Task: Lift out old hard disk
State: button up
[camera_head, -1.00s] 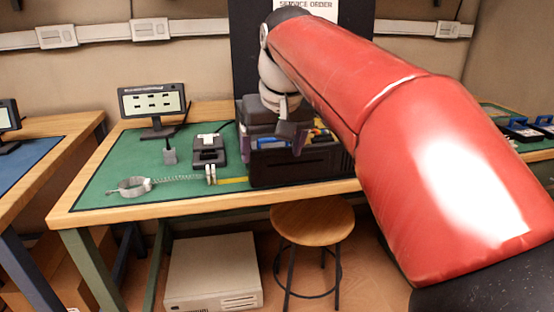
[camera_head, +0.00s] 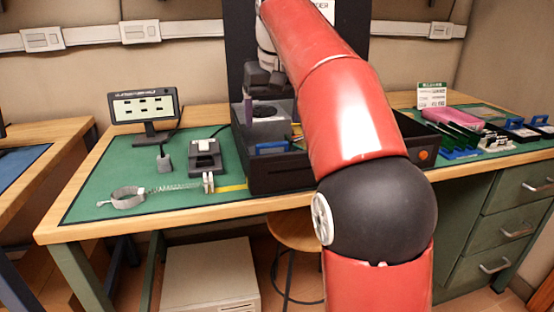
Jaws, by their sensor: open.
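The open black computer case (camera_head: 285,178) lies on the green-matted workbench, partly hidden by my red arm. Inside it, toward the left, is a grey block with a round mark on top (camera_head: 270,113) that looks like the hard disk. A blue part (camera_head: 271,148) sits in front of it within the case. My gripper (camera_head: 262,95) is over the left back part of the case, above the grey block. It is open, though its fingers are small and partly unclear. I cannot tell whether a finger touches the block.
A small monitor (camera_head: 144,107), a black device (camera_head: 205,156) and a wrist strap with coiled cord (camera_head: 126,197) are on the mat at left. A pink package (camera_head: 455,118) and several boards lie at right. A stool (camera_head: 294,232) stands under the bench edge.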

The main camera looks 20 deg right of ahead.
aim_at(273, 144)
jog(key=b+x, duration=0.1)
jog(key=x, duration=0.2)
jog(key=b+x, duration=0.1)
jog(key=x, duration=0.3)
jog(key=shift+d+f, duration=0.2)
jog(key=shift+f, duration=0.05)
jog(key=shift+r, duration=0.1)
jog(key=c, duration=0.5)
